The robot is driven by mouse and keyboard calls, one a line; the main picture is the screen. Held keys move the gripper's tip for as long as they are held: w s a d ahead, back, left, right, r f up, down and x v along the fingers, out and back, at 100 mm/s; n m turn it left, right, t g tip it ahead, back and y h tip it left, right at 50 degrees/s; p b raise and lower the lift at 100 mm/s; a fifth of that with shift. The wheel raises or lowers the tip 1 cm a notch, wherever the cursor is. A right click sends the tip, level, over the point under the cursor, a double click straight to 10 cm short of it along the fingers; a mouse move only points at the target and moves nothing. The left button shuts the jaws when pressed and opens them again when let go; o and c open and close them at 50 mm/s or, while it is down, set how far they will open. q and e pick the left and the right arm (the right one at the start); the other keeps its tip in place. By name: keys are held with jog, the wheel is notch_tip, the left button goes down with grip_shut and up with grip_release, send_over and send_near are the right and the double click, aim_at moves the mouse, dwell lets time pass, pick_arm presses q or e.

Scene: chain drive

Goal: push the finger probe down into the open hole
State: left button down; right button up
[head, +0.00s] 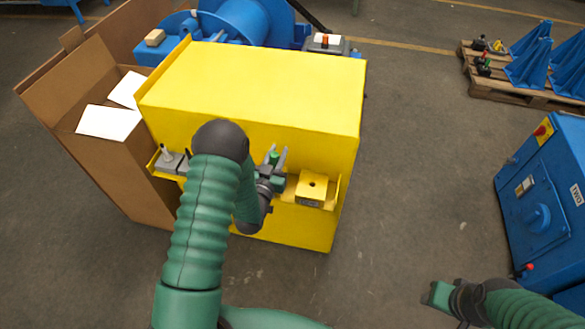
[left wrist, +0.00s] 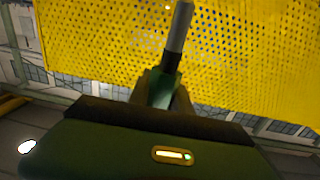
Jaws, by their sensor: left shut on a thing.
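My left gripper (head: 276,156) is shut on the finger probe, in front of the yellow box's front shelf. In the head view only a small green part of the probe (head: 273,158) shows between the fingers. In the left wrist view the probe (left wrist: 175,40) has a grey rod, a black band and a green body held between the fingers. A yellow block (head: 311,190) with a dark open hole (head: 312,183) in its top sits on the shelf, just right of my left gripper and apart from it. My right gripper (head: 438,294) is low at the right, away from the box.
The large yellow box (head: 260,85) stands behind the shelf. A grey block with a light upright peg (head: 168,158) is at the shelf's left end. An open cardboard carton (head: 110,165) stands left. A blue cabinet (head: 545,200) is at right. The floor between is clear.

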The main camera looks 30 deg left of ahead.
aim_at(272, 133)
pick_arm(q)
jog(key=shift+n+y, duration=0.4)
jog(key=shift+y, duration=0.1)
jog(key=w+a, duration=0.1)
jog(key=a+r, duration=0.1)
jog(key=a, duration=0.1)
jog(key=w+a+r, duration=0.1)
jog(key=shift+w+a+p, duration=0.2)
jog(key=shift+w+p, duration=0.1)
jog(key=shift+p, duration=0.05)
jog(key=shift+w+r, duration=0.1)
jog(key=shift+r, duration=0.05)
jog(key=shift+d+r, duration=0.15)
jog(key=shift+d, duration=0.15)
jog(key=shift+a+f+b, duration=0.35)
jog(key=shift+f+b, duration=0.25)
notch_tip(272, 133, down, 5)
jog(key=b, duration=0.4)
jog(key=shift+d+r, duration=0.1)
pick_arm(e)
jog(key=x, duration=0.2)
jog(key=s+x, duration=0.1)
jog(key=x, duration=0.1)
jog(key=shift+w+a+f, duration=0.1)
jog(key=shift+f, duration=0.15)
pick_arm(q)
jog(key=shift+b, duration=0.4)
pick_arm(e)
jog(key=shift+f, duration=0.25)
